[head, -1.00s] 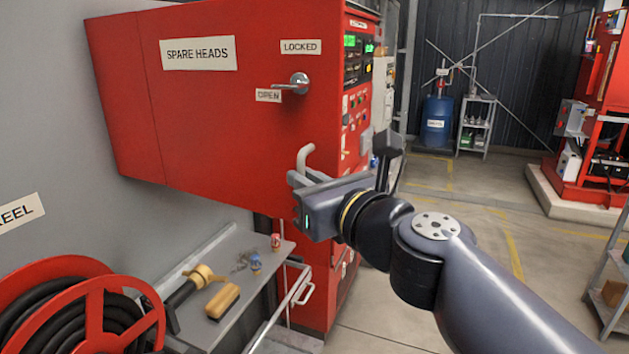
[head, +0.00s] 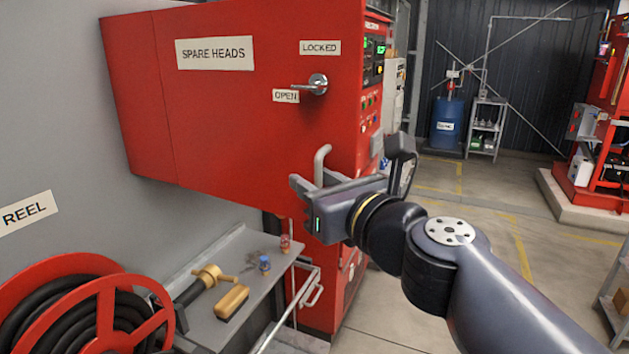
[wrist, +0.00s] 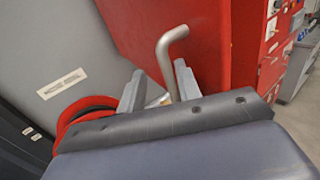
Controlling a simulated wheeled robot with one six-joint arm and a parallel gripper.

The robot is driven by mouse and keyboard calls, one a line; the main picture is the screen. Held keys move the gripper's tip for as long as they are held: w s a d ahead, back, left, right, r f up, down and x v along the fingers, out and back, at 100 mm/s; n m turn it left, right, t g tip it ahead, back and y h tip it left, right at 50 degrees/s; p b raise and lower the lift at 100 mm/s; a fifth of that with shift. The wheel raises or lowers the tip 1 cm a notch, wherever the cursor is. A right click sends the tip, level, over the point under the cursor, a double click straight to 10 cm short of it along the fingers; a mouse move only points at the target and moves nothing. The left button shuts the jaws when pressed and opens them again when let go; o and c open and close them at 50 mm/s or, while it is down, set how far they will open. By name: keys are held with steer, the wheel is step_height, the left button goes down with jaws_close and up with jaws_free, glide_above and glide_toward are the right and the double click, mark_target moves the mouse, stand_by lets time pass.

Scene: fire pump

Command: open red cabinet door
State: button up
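The red cabinet door (head: 240,110) hangs on the grey wall and looks closed, with a "SPARE HEADS" label. Its silver lever (head: 316,84) points left toward the "OPEN" label, below "LOCKED". A grey bent pull handle (head: 321,163) sticks out near the door's lower right corner. My gripper (head: 315,188) is at this handle. In the wrist view, the handle (wrist: 166,56) rises between the two parted fingers (wrist: 160,86). The fingers look open, with gaps beside the bar. The handle's lower end is partly hidden by my gripper.
Below the door is a grey shelf (head: 212,325) with a brass nozzle (head: 207,276), a yellow brush-like block and small items. A red hose reel (head: 85,310) stands at lower left. A red control panel (head: 374,90) adjoins at right. The floor right of it is open.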

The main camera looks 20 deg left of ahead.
steer(key=v, duration=1)
steer(key=shift+s+p, duration=0.2)
steer(key=shift+p, duration=0.1)
steer(key=x, duration=0.9)
steer(key=shift+w+a+b, duration=0.25)
steer(key=shift+w+b, duration=0.05)
steer(key=shift+w, duration=0.1)
steer(key=shift+w+a, duration=0.25)
steer(key=shift+w, duration=0.05)
steer(key=shift+w+d, duration=0.1)
